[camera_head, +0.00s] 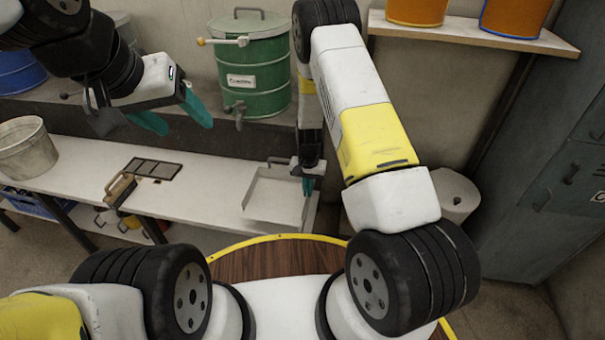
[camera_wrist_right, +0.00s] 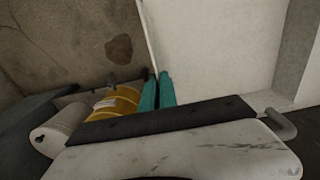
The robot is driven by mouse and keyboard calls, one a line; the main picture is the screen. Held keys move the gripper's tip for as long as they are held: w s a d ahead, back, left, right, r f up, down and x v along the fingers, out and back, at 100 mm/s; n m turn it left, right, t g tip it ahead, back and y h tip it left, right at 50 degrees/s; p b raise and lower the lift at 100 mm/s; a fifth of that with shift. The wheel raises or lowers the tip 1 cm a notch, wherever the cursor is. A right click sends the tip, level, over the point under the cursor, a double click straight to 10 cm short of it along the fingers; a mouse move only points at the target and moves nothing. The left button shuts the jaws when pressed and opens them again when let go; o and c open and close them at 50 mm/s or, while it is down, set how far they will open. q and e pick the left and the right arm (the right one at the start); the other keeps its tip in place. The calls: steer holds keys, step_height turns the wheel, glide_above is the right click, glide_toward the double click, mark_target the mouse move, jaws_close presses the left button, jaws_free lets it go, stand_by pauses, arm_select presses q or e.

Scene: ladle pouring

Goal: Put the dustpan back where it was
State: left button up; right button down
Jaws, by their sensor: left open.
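The dustpan (camera_head: 272,197) is a pale, shallow pan at the right end of the white bench. Its near edge is close to the bench front, and I cannot tell whether it rests fully on the top. My right gripper (camera_head: 308,186) is at its right side. In the right wrist view its teal fingers (camera_wrist_right: 157,92) are close together on the thin pale side wall of the dustpan (camera_wrist_right: 215,45). My left gripper (camera_head: 172,115) is open and empty, in the air above the bench, left of the green drum.
The white bench (camera_head: 205,190) holds a dark grate (camera_head: 153,169), a tan-handled brush (camera_head: 120,188) and a pale bucket (camera_head: 27,148). A green drum (camera_head: 250,75) with a tap stands behind. A shelf (camera_head: 470,34) with orange pots is upper right. Lockers (camera_head: 540,190) stand at right.

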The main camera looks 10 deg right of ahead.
steer(key=shift+f, duration=1.75)
steer(key=shift+f, duration=0.25)
steer(key=shift+f, duration=0.15)
steer(key=c, duration=1.6)
jaws_free()
steer(key=shift+c, duration=0.2)
